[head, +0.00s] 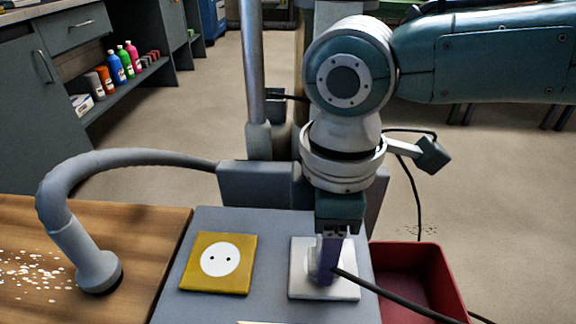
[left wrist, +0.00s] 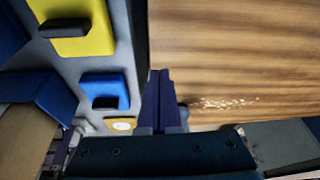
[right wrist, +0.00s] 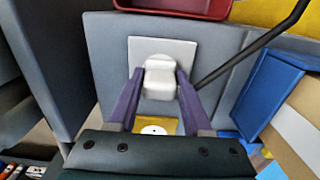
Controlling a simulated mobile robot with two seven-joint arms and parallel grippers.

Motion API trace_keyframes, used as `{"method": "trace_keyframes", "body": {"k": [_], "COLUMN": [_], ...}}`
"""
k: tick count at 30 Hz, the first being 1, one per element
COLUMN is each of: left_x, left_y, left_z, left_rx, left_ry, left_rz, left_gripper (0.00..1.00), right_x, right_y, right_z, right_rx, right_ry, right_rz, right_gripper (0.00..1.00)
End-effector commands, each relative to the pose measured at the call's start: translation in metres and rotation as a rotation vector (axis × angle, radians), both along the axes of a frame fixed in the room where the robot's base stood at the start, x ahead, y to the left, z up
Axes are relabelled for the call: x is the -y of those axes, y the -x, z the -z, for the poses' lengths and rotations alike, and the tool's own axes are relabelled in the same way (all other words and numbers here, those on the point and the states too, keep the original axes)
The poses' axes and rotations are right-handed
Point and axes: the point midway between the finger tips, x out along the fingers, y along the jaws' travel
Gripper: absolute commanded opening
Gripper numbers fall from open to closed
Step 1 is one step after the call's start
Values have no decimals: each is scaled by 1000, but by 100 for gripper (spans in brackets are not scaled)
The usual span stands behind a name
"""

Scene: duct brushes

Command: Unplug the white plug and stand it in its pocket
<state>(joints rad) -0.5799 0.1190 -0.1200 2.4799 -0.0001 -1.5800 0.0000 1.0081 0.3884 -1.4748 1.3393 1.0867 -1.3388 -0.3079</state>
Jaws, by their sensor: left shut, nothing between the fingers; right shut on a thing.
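The white plug (right wrist: 160,80) is at the white socket plate (head: 300,288), which also shows in the right wrist view (right wrist: 187,50). My right gripper (head: 327,272) points down over that plate, its purple fingers on either side of the plug and shut on it. A dark cord (right wrist: 240,55) leads off from the plug. I cannot tell whether the plug's pins are in the socket. My left gripper (left wrist: 160,125) is shut and empty, above the wooden table in the left wrist view; the head view does not show it. I cannot tell which pocket is the white plug's.
A yellow socket plate (head: 190,275) with a white two-hole face is left of the white plate. A red bin (head: 435,262) stands right of the grey panel. A grey duct hose (head: 140,158) arches over the wooden table (head: 150,225). Yellow (left wrist: 92,42) and blue (left wrist: 98,82) blocks have dark slots.

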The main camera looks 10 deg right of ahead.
Motion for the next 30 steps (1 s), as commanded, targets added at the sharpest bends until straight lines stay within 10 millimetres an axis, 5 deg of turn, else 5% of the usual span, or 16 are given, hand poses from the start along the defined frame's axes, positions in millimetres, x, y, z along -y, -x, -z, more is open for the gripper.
{"method": "trace_keyframes", "body": {"k": [30], "left_x": [1], "left_y": [0], "left_z": [-20], "left_rx": [0], "left_ry": [3], "left_rz": [-2], "left_gripper": [0], "right_x": [0], "right_y": [0], "right_z": [-17], "right_rx": [0], "right_ry": [0], "right_rz": [0], "right_gripper": [0]}}
